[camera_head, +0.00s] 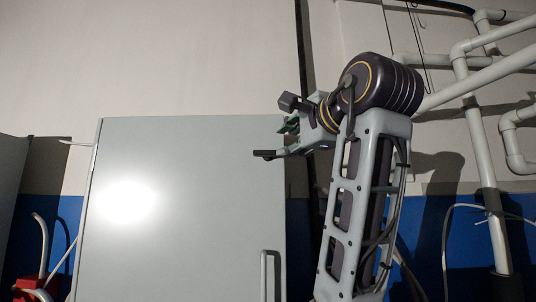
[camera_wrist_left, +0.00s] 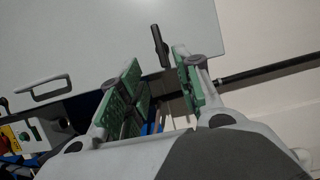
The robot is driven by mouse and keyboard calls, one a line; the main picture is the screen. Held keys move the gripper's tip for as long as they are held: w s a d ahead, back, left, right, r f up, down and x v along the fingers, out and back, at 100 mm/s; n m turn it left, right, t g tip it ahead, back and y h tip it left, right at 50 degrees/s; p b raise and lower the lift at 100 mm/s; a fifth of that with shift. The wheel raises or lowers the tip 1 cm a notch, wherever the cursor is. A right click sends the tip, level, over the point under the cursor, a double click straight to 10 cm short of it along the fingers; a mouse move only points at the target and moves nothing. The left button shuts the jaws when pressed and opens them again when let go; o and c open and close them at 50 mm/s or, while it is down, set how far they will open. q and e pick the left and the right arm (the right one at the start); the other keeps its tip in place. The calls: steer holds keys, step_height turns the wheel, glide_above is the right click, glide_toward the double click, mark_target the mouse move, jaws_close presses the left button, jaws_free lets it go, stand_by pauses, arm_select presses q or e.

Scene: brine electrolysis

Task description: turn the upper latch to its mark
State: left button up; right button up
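The upper latch is a small dark bar on the right edge of the pale grey cabinet door (camera_head: 200,200). In the left wrist view the latch (camera_wrist_left: 157,38) lies just beyond the fingertips, across the door edge. In the head view the latch (camera_head: 264,154) looks roughly horizontal, partly hidden by my gripper. My left gripper (camera_head: 289,126) is at the door's upper right edge. In the wrist view its green-padded fingers (camera_wrist_left: 160,68) are spread apart with nothing between them. I cannot make out the latch's mark. My right gripper is not in view.
A grey door handle (camera_head: 265,275) sits low on the door; it also shows in the wrist view (camera_wrist_left: 48,90). White pipes (camera_head: 480,140) run along the wall at right. A red box (camera_head: 35,287) with cables stands at lower left.

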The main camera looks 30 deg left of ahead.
mark_target(270, 152)
arm_select(q)
steer(key=shift+a, duration=0.15)
steer(key=p+x, duration=0.4)
steer(key=x, duration=0.9)
steer(key=shift+w+a, duration=0.2)
steer(key=shift+w, duration=0.05)
jaws_close()
